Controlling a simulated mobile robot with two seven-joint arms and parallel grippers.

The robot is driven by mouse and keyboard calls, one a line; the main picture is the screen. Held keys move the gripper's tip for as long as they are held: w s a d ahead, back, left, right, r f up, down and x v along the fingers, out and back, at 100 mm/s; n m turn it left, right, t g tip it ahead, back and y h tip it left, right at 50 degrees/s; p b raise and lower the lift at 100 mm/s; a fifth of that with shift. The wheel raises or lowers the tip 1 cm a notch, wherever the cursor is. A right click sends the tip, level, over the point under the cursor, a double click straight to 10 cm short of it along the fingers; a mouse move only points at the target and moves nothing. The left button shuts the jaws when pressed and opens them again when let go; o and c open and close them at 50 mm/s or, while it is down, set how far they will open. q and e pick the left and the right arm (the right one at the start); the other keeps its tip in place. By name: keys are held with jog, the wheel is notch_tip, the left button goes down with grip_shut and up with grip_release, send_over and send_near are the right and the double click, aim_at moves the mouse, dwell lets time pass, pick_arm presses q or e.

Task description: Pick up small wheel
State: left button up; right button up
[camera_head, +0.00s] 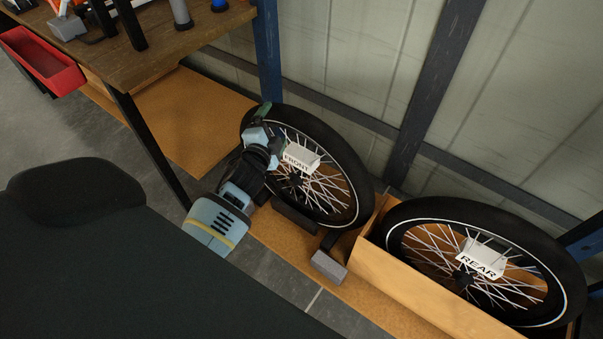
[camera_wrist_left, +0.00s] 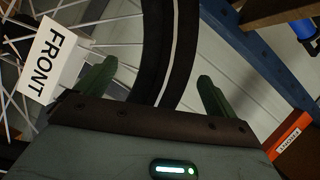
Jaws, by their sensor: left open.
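A spoked wheel with a black tyre (camera_head: 343,165) and a white FRONT card (camera_head: 301,157) stands upright, leaning near the wall. A second wheel (camera_head: 415,208) with a REAR card (camera_head: 481,259) stands to its right. My left gripper (camera_head: 270,131) is at the upper left of the FRONT wheel's rim. In the left wrist view my left gripper (camera_wrist_left: 155,85) is open, its green fingers on either side of the tyre (camera_wrist_left: 181,62). Whether they touch it, I cannot tell. The FRONT card also shows there (camera_wrist_left: 45,60). My right gripper is out of view.
The REAR wheel sits in a wooden box (camera_head: 420,285). A grey block (camera_head: 328,266) lies between the wheels, at the front. A workbench (camera_head: 165,38) with tools and a red bin (camera_head: 42,62) is at the upper left. A blue post (camera_head: 268,50) rises behind the FRONT wheel.

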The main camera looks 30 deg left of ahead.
aim_at(275, 122)
pick_arm(q)
jog(key=shift+b+x, duration=0.3)
jog(key=shift+x, duration=2.05)
jog(key=shift+w+a+r, duration=0.15)
jog(key=shift+a, duration=0.05)
